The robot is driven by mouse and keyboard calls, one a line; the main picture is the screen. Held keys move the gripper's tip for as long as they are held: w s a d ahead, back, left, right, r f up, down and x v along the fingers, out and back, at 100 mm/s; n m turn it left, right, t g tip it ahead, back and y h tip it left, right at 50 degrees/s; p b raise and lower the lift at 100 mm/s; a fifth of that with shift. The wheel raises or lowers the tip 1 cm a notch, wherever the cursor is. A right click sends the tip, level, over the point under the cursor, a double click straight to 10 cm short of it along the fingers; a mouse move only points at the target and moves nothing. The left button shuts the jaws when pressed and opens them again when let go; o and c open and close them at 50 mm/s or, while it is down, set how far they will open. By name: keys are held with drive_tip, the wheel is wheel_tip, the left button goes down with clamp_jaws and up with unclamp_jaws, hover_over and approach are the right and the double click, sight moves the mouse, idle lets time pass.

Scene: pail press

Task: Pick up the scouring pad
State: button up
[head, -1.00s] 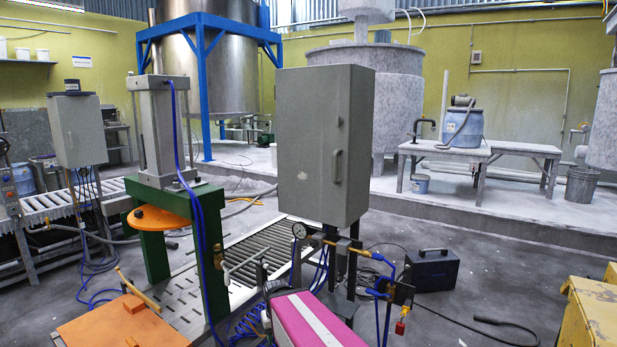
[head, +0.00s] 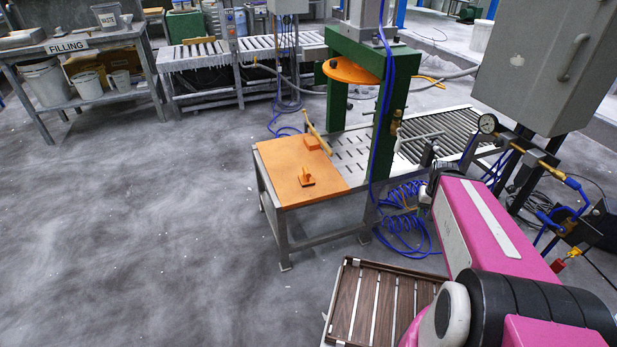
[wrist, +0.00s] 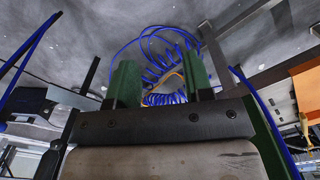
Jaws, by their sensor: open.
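I cannot make out a scouring pad for certain in either view. In the head view an orange-topped table (head: 280,184) stands by the green press. On it lie an orange block (head: 312,142) near the back edge and a small orange piece with a dark knob (head: 306,179) nearer the front; I cannot tell what either is. My gripper (wrist: 160,82) shows in the wrist view, its two fingers apart with nothing between them. Beyond the fingers are a coiled blue hose and the grey floor. The gripper itself cannot be made out in the head view.
The green press (head: 392,100), with an orange disc (head: 352,70), rises behind the table. A roller conveyor (head: 440,136) and a grey cabinet (head: 545,65) stand to the right. Blue hose coils (head: 405,222) hang beside the table. The floor at left is clear up to the filling bench (head: 95,42).

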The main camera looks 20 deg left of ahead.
idle(0.3)
drive_tip(key=shift+o, duration=0.9)
drive_tip(key=n+t+y, duration=0.3)
drive_tip(key=n+t, duration=0.1)
drive_tip(key=n, duration=0.3)
approach(307, 170)
drive_tip(key=a, duration=0.1)
drive_tip(key=shift+h, duration=0.3)
drive_tip(key=x, duration=0.4)
drive_tip(key=shift+a+f, duration=0.1)
drive_tip(key=shift+f, duration=0.2)
drive_tip(key=shift+x, duration=3.1)
drive_tip(key=shift+d, duration=0.2)
